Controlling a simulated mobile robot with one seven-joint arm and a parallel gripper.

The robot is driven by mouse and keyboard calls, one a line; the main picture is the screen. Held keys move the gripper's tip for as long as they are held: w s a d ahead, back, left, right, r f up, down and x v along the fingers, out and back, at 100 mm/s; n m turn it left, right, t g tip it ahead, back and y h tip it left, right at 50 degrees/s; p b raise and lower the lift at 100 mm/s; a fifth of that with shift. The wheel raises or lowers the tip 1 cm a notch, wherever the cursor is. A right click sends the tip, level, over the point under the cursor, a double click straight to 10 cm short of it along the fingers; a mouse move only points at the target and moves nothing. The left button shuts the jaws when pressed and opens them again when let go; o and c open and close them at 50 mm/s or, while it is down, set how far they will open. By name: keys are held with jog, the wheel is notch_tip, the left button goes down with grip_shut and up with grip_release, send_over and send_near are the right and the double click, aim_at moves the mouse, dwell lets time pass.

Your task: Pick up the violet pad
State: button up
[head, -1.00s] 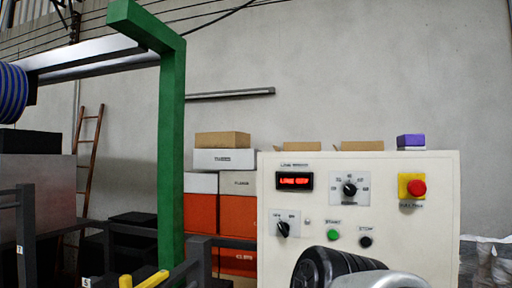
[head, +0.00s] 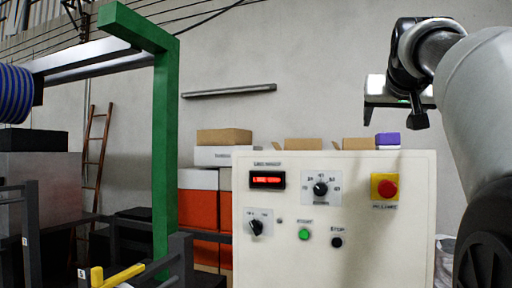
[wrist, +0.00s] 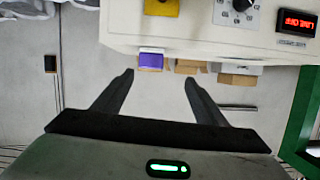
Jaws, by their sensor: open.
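The violet pad (head: 387,138) is a small block on a white piece at the top right edge of the white control cabinet (head: 350,165). The wrist view, which looks upside down, also shows the violet pad (wrist: 151,59), just beyond the tips and roughly between the fingers. My gripper (head: 394,112) is above the pad in the head view, with its fingers pointing down. In the wrist view my gripper (wrist: 159,76) is open, with nothing between its fingers. Pad and fingers look apart; the exact distance is unclear.
Brown cardboard boxes (head: 303,144) show next to the pad along the cabinet's top edge. The cabinet face carries a red button (head: 387,188) on a yellow plate, knobs and a display. A green post (head: 166,150) stands left.

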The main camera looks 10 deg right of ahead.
aim_at(387, 139)
jog(key=shift+h, duration=0.3)
jog(key=p+x, duration=0.1)
jog(key=x, duration=0.4)
jog(key=d+p+x, duration=0.1)
jog(key=x, duration=0.5)
jog(key=p+x, duration=0.2)
jog(key=x, duration=0.3)
jog(key=shift+s+d, duration=0.3)
jog(key=c, duration=1)
jog(key=shift+r, duration=0.1)
jog(key=shift+c, duration=1)
jog(key=shift+r, duration=0.1)
